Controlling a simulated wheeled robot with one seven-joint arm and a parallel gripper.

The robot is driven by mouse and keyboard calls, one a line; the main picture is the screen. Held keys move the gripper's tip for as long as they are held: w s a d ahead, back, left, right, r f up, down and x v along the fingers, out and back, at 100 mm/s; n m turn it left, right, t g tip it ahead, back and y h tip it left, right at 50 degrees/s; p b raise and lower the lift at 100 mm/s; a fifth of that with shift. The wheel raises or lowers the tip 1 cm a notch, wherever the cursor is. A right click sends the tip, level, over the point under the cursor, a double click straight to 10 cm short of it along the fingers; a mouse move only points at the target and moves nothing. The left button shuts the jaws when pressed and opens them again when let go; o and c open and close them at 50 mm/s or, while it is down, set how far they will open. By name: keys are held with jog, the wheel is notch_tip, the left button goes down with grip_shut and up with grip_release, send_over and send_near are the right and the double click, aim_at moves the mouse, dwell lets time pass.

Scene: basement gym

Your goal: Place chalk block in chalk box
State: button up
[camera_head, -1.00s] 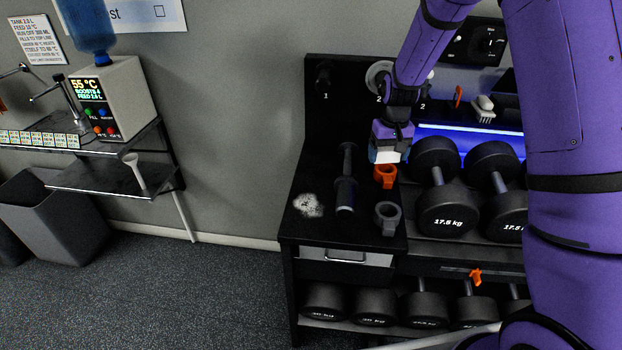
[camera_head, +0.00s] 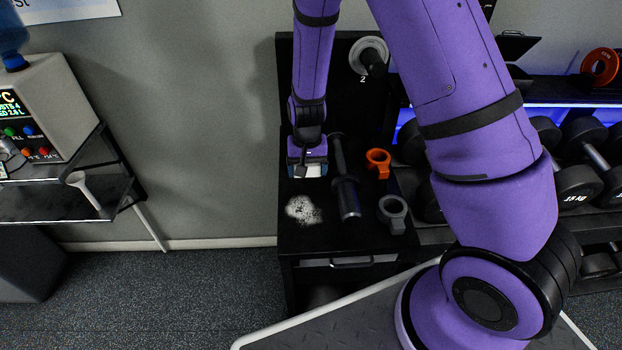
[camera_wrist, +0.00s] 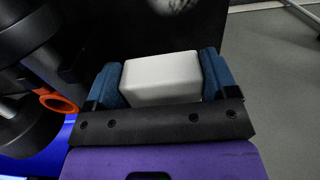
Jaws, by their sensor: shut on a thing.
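My gripper (camera_head: 307,170) is shut on the white chalk block (camera_wrist: 160,78), which sits between its two blue fingers in the wrist view. In the head view it hangs over the left rear part of the black stand (camera_head: 290,240), left of the black handle. A white powdery patch (camera_head: 303,210) lies on the stand top, in front of my gripper in the head view; its edge also shows in the wrist view (camera_wrist: 175,4). I cannot make out a chalk box for certain.
A black handle (camera_head: 346,190) lies right of my gripper. An orange collar (camera_head: 378,160) and a grey collar (camera_head: 391,212) are further right, with dumbbells (camera_head: 575,185) beyond. A backboard with a plate peg (camera_head: 369,57) rises behind. Open floor lies at left.

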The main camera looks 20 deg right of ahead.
aim_at(308, 176)
jog(key=shift+f, duration=2.5)
jog(key=o, duration=0.6)
jog(key=shift+f, duration=0.1)
jog(key=shift+o, duration=0.2)
